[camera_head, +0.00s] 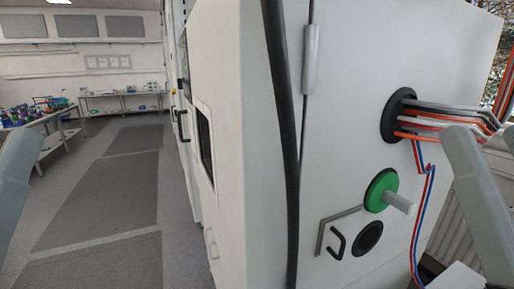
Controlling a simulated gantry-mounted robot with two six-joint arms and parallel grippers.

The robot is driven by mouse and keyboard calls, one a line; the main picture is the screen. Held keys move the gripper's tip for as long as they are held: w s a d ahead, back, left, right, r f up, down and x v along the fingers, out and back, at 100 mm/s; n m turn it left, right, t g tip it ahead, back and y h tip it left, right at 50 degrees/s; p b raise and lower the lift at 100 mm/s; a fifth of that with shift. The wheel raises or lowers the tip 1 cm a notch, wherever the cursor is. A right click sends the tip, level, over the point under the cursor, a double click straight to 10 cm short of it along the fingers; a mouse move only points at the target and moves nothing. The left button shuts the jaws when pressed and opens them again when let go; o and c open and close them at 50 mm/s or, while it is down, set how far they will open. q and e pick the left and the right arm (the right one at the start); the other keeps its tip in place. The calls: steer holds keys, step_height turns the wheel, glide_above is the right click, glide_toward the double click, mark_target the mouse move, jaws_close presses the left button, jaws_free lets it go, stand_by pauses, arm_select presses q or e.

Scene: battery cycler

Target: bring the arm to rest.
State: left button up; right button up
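My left arm shows as a grey link at the left edge of the head view, and its gripper is out of view. My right arm shows as a grey link at the right edge, in front of the cabinet's side, and its gripper is out of view too. Whether either gripper is open or shut is hidden.
A large white cabinet (262,200) fills the middle and right. Its side has a green round fitting (381,190), a bundle of wires (445,113), a black cable (283,130) and a black handle (337,243). Benches (125,99) stand far back left. The floor (100,205) is clear.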

arm_select(q)
step_height(320, 180, up, 29)
steer(key=p, duration=2.6)
steer(key=shift+r, duration=0.15)
steer(key=o, duration=0.3)
steer(key=shift+f, duration=0.2)
steer(key=shift+o, duration=0.2)
